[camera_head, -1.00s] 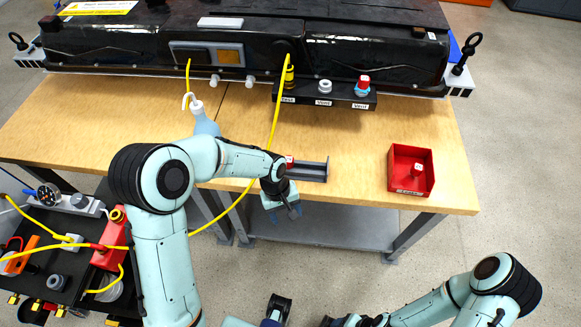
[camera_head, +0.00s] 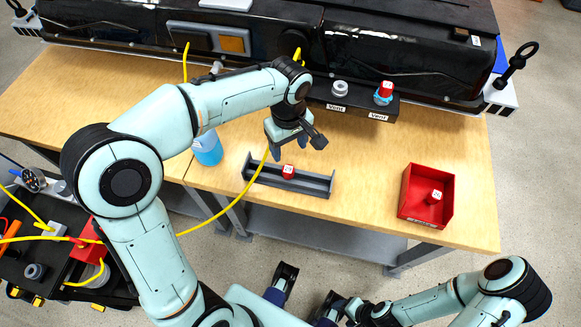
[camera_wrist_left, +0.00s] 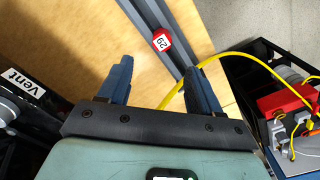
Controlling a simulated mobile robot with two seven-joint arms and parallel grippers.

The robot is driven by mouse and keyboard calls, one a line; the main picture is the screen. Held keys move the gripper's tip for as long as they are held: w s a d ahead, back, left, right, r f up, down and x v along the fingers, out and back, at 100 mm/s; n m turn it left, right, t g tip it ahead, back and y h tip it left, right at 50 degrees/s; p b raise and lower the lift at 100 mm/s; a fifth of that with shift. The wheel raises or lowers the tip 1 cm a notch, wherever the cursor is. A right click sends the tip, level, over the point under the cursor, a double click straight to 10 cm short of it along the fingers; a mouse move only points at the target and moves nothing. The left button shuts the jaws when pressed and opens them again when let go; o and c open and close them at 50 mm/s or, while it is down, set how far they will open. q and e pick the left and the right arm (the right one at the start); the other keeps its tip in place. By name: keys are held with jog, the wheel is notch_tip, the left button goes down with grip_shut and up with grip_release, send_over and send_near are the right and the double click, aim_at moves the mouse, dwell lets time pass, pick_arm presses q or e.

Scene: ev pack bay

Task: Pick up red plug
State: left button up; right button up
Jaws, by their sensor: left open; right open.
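A red plug (camera_head: 288,171) with a white number label stands in a narrow grey channel tray (camera_head: 318,186) near the table's front edge. It shows in the left wrist view (camera_wrist_left: 162,40) too, its label reading 29, a little beyond the fingertips. My left gripper (camera_head: 274,144) is open and empty, above and behind the tray. In the left wrist view its blue fingers (camera_wrist_left: 156,64) are spread, with the plug between their directions but apart from them. My right gripper (camera_head: 328,306) is low at the bottom edge, partly cut off and away from the plug.
A red bin (camera_head: 407,207) at the right holds another red plug (camera_head: 434,197). A red-topped fitting (camera_head: 385,90) and a white one (camera_head: 340,88) sit on the black pack's ledge. A blue bottle (camera_head: 207,150) stands behind.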

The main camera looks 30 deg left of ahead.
aim_at(288, 169)
pick_arm(q)
notch_tip(288, 169, down, 10)
jog(key=shift+s+b, duration=0.15)
jog(key=shift+b, duration=0.45)
jog(key=c, duration=1.1)
